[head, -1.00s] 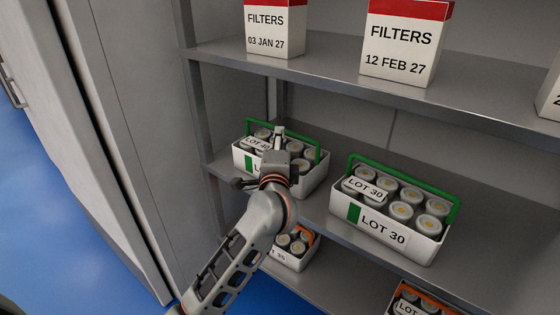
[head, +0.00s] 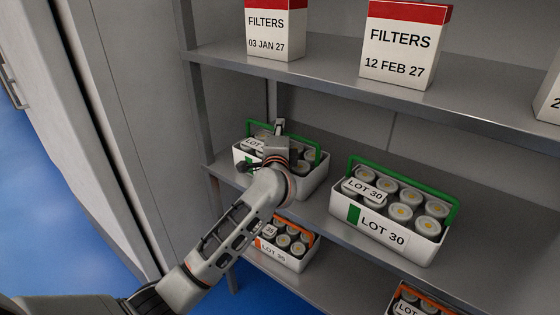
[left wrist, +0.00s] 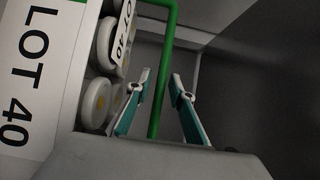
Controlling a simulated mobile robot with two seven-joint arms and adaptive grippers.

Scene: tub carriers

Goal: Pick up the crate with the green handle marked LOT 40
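The crate marked LOT 40 (head: 312,187) is white, holds several round-topped canisters and stands on the middle shelf at the left. Its label (left wrist: 28,75) reads clearly in the left wrist view. Its green handle (head: 306,143) spans the top; in the left wrist view the handle bar (left wrist: 166,40) runs between my fingers. My left gripper (head: 279,126) is over this crate and hides part of its front and canisters. In the left wrist view the gripper (left wrist: 162,76) is open, with a gap on each side of the bar. My right gripper is not in view.
A similar green-handled crate marked LOT 30 (head: 390,222) stands to the right on the same shelf. Orange-handled crates (head: 285,252) (head: 408,303) sit below. Filter boxes (head: 275,30) (head: 402,45) stand on the upper shelf (head: 330,75), above the crates. A grey cabinet (head: 100,120) is at left.

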